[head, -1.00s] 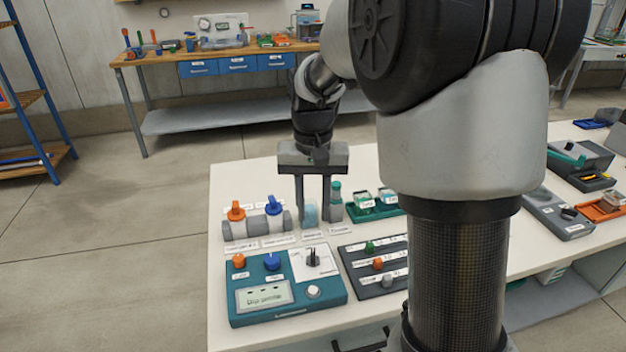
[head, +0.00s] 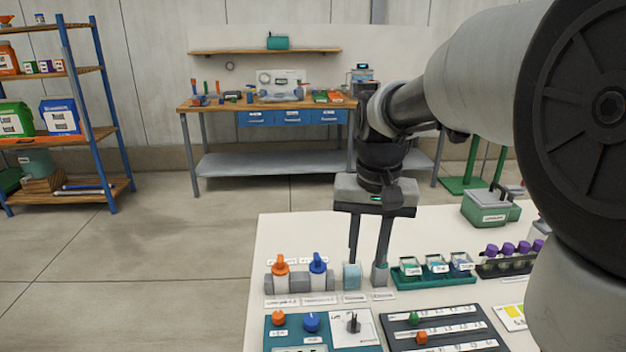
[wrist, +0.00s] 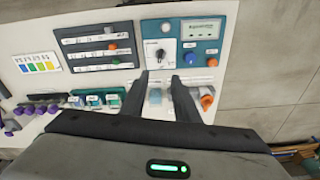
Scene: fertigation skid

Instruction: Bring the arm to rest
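My gripper (head: 368,255) hangs above the white bench, pointing down, with its two fingers apart. In the wrist view the gripper (wrist: 159,77) also shows a clear gap between the fingers and nothing held. A pale blue container (head: 352,277) stands below the left finger, and a grey-teal one (head: 380,275) stands in line with the right finger. In the wrist view the pale blue container (wrist: 155,97) shows between the fingers, farther off. Whether a fingertip touches either one I cannot tell. My arm crosses the right side of the head view.
A valve block with orange and blue handles (head: 299,282) stands left of the gripper. A teal control panel (head: 295,333) and a dark knob panel (head: 440,335) lie nearer. A green tray (head: 433,278) and purple-capped vials (head: 515,250) are right. The floor left of the bench is clear.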

